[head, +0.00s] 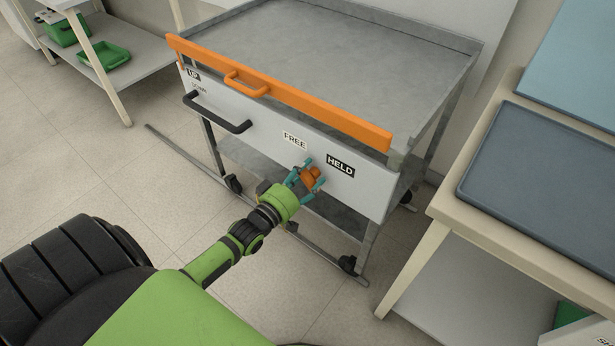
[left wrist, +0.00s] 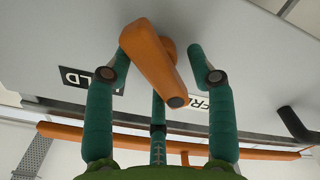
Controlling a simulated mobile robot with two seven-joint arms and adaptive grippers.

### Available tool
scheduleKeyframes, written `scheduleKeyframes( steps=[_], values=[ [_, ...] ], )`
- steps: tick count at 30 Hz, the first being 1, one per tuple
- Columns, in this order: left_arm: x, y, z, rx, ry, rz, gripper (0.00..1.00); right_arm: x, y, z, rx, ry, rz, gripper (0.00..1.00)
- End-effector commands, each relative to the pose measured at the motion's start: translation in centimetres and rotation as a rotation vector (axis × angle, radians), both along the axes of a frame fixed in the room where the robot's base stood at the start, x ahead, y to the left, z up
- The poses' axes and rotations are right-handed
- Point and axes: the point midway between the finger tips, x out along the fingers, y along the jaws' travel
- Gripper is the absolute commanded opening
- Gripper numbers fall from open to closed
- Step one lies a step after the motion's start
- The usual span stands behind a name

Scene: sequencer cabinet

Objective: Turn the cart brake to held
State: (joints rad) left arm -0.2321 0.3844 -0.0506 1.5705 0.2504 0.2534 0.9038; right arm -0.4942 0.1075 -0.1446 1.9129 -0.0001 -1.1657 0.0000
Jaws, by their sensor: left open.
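The cart (head: 345,45) is grey metal with a white front panel (head: 262,125). An orange brake lever (head: 309,178) sits low on the panel, below the black HELD label (head: 340,166) and the white FREE label (head: 295,141). In the left wrist view the lever (left wrist: 158,66) is slanted, its dark-capped end between the labels and nearer FREE (left wrist: 208,101) than HELD (left wrist: 80,78). My left gripper (head: 306,176) is open, its teal fingers spread around the lever. One fingertip is close to the lever's side; contact cannot be told. My right gripper is not in view.
An orange push bar (head: 275,92), a smaller orange handle (head: 246,84) and a black handle (head: 217,112) are on the cart's front side. A bench with a grey mat (head: 545,165) stands close on the right. The floor at left is mostly clear.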

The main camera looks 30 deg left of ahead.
Motion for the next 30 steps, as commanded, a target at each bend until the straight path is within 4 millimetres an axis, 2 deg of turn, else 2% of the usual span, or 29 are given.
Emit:
scheduleKeyframes(
  steps=[6, 7, 8, 9, 11, 23, 30],
  values=[
    [0.1, 0.0, 0.0, 0.0, 0.001, 0.0, 0.56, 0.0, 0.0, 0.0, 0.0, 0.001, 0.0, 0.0],
    [0.1, 0.0, 0.0, 0.0, 0.001, 0.0, 0.52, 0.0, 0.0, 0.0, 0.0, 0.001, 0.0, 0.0],
    [0.0, 0.0, 0.0, 0.0, 0.001, 0.0, 0.4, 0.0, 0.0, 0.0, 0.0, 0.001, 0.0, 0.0],
    [0.0, 0.0, 0.0, 0.0, 0.001, 0.0, 0.24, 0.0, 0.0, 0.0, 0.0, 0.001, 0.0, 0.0],
    [0.0, 0.0, 0.0, 0.0, 0.001, 0.001, 0.02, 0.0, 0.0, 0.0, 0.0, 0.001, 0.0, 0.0],
    [0.1, -0.1, 0.2, 0.034, -0.004, 0.0, 0.02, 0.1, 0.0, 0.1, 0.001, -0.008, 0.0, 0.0],
    [0.1, -0.2, 0.3, 0.166, -0.015, 0.001, 0.02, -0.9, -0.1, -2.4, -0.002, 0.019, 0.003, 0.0]
  ],
)
